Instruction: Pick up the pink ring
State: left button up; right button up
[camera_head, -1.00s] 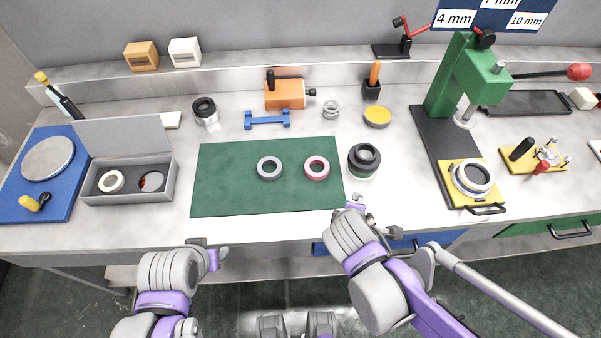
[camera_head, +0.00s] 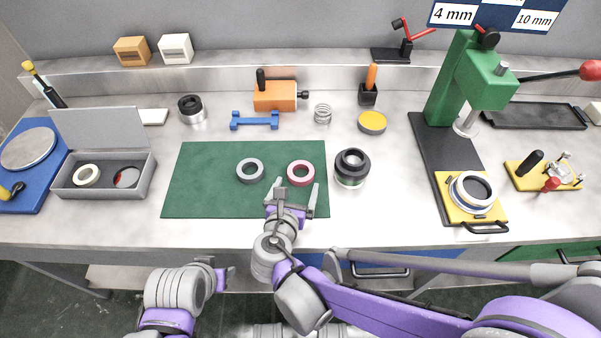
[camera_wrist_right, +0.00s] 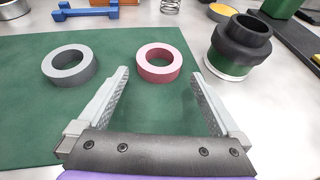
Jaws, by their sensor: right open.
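The pink ring (camera_head: 301,173) lies flat on the green mat (camera_head: 200,197), near its right edge. It also shows in the right wrist view (camera_wrist_right: 160,62), just beyond and between the fingertips. My right gripper (camera_head: 295,189) is open and empty, its two fingers pointing at the pink ring from the front. In the wrist view the gripper (camera_wrist_right: 162,80) has nothing between its fingers. My left gripper (camera_head: 226,274) is low in front of the table edge, away from the ring; its finger opening is too small to tell.
A grey ring (camera_head: 250,171) lies left of the pink ring on the mat. A grey open box (camera_head: 103,178) is at the left. A green press (camera_head: 470,85) stands at the right. The mat's left part is bare.

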aim_at(302, 167)
jog(key=x, duration=0.5)
jog(key=shift+w+r, duration=0.1)
jog(key=shift+r, duration=0.1)
jog(key=c, duration=1.2)
